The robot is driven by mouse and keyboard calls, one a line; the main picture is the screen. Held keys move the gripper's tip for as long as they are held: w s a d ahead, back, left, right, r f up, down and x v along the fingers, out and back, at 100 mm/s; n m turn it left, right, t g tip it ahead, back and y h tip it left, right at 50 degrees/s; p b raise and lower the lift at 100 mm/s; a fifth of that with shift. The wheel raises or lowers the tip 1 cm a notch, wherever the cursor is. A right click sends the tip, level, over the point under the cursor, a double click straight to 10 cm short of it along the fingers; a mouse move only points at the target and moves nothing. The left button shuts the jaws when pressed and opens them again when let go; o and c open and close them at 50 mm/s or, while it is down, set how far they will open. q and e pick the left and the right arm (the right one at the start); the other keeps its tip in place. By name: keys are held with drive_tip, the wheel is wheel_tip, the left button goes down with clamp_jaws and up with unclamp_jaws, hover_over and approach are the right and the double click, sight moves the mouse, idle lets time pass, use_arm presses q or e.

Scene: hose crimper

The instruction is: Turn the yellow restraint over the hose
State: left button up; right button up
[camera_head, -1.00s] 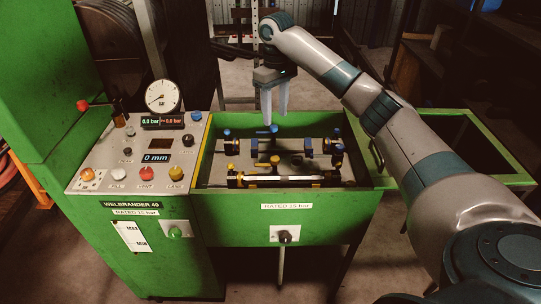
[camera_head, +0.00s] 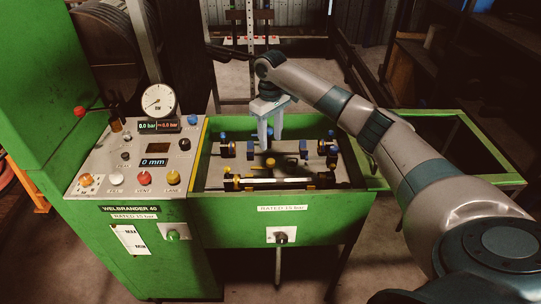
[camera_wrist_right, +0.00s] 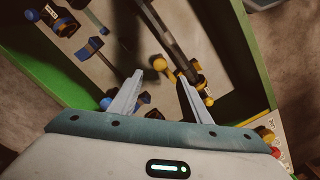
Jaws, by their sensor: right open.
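The yellow restraint (camera_head: 270,163) is a small yellow-knobbed part in the trough, behind the long hose bar (camera_head: 275,181). In the right wrist view its round yellow knob (camera_wrist_right: 160,64) shows ahead of the fingertips and between their lines, beside the dark bar (camera_wrist_right: 174,36). My right gripper (camera_head: 269,141) points down into the trough, above and just behind the restraint; in the right wrist view it (camera_wrist_right: 160,80) is open with nothing between its fingers. I cannot tell if a finger touches the restraint. My left gripper is not in view.
The green trough's front wall (camera_head: 310,205) and side walls surround the work area. Blue-knobbed clamps (camera_head: 228,148) stand on both sides behind the bar. The control panel (camera_head: 135,165) with gauge and buttons is on the left. An open green frame (camera_head: 500,178) is on the right.

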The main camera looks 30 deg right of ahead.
sight(271, 161)
wheel_tip(271, 161, down, 9)
drive_tip(key=shift+f+p, duration=0.2)
drive_tip(key=shift+p, duration=0.8)
clamp_jaws()
